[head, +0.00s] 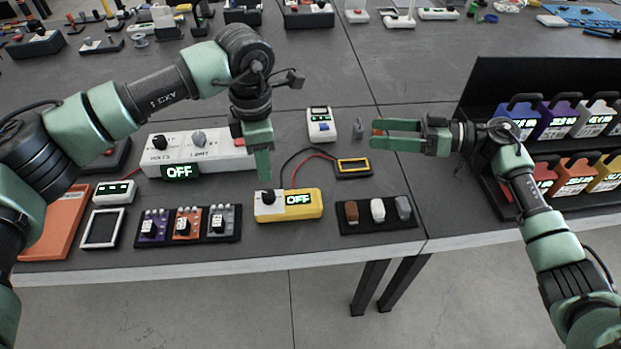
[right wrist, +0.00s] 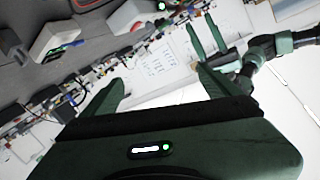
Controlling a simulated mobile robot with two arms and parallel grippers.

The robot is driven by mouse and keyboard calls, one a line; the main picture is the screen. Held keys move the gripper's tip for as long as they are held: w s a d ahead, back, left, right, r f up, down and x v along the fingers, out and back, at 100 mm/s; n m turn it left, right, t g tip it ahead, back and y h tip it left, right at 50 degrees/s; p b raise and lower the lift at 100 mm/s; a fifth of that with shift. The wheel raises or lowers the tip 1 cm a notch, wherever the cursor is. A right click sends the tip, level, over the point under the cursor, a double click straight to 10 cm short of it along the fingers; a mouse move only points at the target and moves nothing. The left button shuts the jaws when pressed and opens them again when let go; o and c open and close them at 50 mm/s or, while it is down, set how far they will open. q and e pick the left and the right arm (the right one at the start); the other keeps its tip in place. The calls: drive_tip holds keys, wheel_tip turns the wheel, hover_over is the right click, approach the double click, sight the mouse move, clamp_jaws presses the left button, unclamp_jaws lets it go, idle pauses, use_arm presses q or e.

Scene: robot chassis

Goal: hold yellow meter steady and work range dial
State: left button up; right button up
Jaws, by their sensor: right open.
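The yellow meter (head: 315,212) lies near the table's front edge in the head view. Its display (head: 298,199) reads OFF. Its black range dial (head: 268,197) sits on a white plate at the left end. My left gripper (head: 263,176) points down just above the dial, seen edge-on. It also shows in the right wrist view (right wrist: 206,42), its two fingers apart. Whether it touches the dial is unclear. My right gripper (head: 372,134) is open and empty, pointing left, behind and right of the meter; its fingers also show in the right wrist view (right wrist: 158,88).
A white power unit (head: 215,160) reading OFF stands behind the meter. A yellow-framed black part (head: 353,166) with red and black leads lies behind right. Module trays (head: 188,224) and (head: 376,226) flank the meter. A black rack (head: 490,190) stands at the right.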

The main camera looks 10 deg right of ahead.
drive_tip(key=s+a+f+n+g+h, duration=0.3)
drive_tip(key=a+f+n+g, duration=0.15)
drive_tip(key=a, duration=0.45)
drive_tip(key=n+g+h, duration=0.2)
drive_tip(key=n+h, duration=0.1)
drive_tip(key=h, duration=0.3)
approach(298, 199)
drive_tip(key=shift+s+a+f+m+t, duration=0.15)
drive_tip(key=shift+s+a+f, duration=0.1)
drive_tip(key=shift+s+a, duration=0.25)
drive_tip(key=shift+s+a+f+m+t, duration=0.1)
drive_tip(key=shift+s+a+f, duration=0.1)
drive_tip(key=shift+s+a, duration=0.25)
drive_tip(key=shift+w+a+f+n+t+h, duration=0.2)
drive_tip(key=shift+a+n+t+h, duration=0.25)
drive_tip(key=shift+h, duration=0.65)
drive_tip(key=shift+x, duration=3.85)
drive_tip(key=shift+w, duration=0.1)
drive_tip(key=c, duration=1.7)
